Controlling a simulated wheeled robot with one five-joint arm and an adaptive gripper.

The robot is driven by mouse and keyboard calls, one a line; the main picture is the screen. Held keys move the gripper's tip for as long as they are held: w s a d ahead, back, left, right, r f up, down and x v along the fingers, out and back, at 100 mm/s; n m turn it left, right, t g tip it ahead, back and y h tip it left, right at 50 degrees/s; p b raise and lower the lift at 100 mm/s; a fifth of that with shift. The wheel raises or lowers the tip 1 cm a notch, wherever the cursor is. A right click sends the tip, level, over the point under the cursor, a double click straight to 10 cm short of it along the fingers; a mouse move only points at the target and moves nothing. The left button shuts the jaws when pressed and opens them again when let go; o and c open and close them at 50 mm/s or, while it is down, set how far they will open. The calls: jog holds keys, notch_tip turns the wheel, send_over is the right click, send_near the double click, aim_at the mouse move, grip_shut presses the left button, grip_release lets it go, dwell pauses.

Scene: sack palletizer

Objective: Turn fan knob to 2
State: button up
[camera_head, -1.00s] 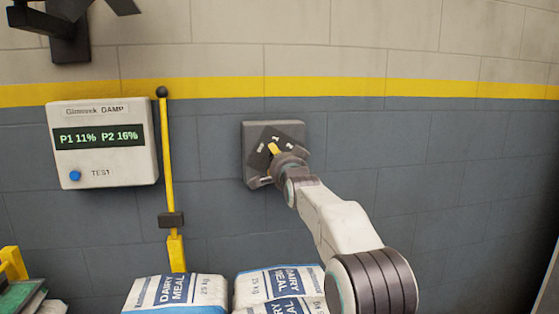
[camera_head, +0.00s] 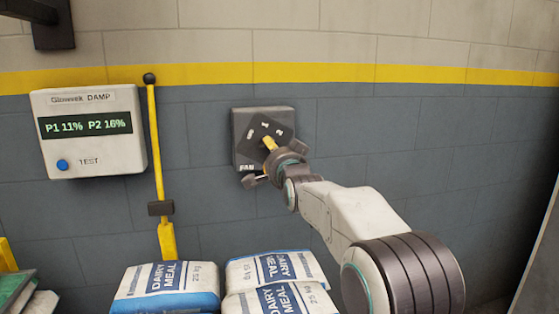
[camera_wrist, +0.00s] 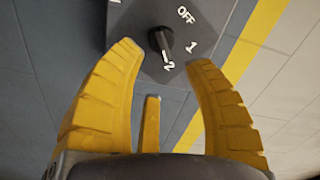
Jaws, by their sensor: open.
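The fan switch (camera_head: 239,128) is a grey wall box with a tilted dark plate marked OFF, 1 and 2, and FAN at its lower left. The black fan knob (camera_wrist: 158,40) shows in the wrist view, with its white pointer mark towards the 2. In the head view, my gripper hides the knob. My gripper (camera_head: 266,152) is at the front of the switch. In the wrist view, my gripper (camera_wrist: 163,54) is open, its yellow fingers spread on either side of the knob with visible gaps. I cannot tell how deep the fingertips reach.
A damp meter (camera_head: 88,160) with a blue TEST button hangs on the wall at left. A yellow upright bar (camera_head: 157,180) stands beside it. Dairy meal sacks (camera_head: 166,283) lie below the switch. The wall right of the switch is clear.

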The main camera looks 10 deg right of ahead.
jog(key=shift+s, duration=2.45)
jog(key=s+f+n+g+p, duration=0.2)
jog(key=s+n+g+p, duration=0.4)
jog(key=s+p, duration=0.5)
jog(key=s+f+n+g+p, duration=0.2)
jog(key=s+n+g+p, duration=0.4)
jog(key=s, duration=2.3)
jog(key=g+p, duration=0.2)
jog(key=p, duration=0.3)
jog(key=shift+s+f, duration=0.15)
jog(key=shift+s, duration=0.15)
